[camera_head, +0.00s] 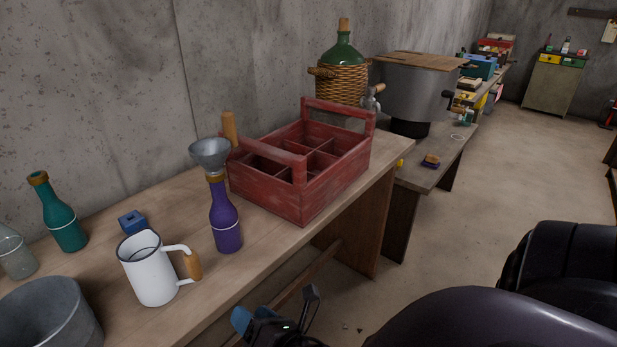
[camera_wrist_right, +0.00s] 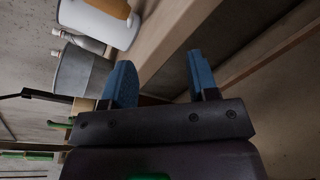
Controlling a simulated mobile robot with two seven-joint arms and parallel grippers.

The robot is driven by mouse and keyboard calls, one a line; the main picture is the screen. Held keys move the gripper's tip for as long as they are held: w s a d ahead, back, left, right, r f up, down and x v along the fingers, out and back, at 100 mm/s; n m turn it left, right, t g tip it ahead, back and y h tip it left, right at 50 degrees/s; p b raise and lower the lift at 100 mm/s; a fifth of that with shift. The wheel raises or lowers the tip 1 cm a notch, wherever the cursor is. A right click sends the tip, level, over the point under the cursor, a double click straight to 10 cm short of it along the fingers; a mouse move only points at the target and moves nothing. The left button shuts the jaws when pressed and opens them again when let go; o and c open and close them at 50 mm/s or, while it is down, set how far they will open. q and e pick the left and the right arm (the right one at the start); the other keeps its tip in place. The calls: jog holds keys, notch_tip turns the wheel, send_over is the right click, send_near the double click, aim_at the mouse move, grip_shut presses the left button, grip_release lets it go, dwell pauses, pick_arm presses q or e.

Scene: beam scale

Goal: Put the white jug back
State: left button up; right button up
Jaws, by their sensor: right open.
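The white jug (camera_head: 152,270) stands upright on the wooden table, its wood-gripped handle to the right. Part of the jug (camera_wrist_right: 98,22) and its handle also show at the top of the right wrist view. My right gripper (camera_head: 275,311) is off the table's front edge, to the right of and below the jug. It is open and empty, with blue fingertips apart in the right wrist view (camera_wrist_right: 162,82). My left gripper is in neither view.
A purple bottle (camera_head: 226,222) with a metal funnel (camera_head: 210,153) in its neck stands just right of the jug. A grey bucket (camera_head: 48,318), a teal bottle (camera_head: 62,215) and a small blue block (camera_head: 132,221) are at left. A red crate (camera_head: 300,201) stands further right.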

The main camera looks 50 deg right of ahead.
jog(key=s+d+f+m+g, duration=0.2)
jog(key=s+f+m, duration=0.3)
jog(key=m, duration=0.8)
jog(key=s+d+f+m+g, duration=0.2)
jog(key=s+f+m, duration=0.4)
jog(key=m, duration=0.7)
notch_tip(320, 180, down, 3)
jog(key=shift+s+r+g, duration=0.1)
jog(key=shift+s+g, duration=0.05)
jog(key=shift+g, duration=0.65)
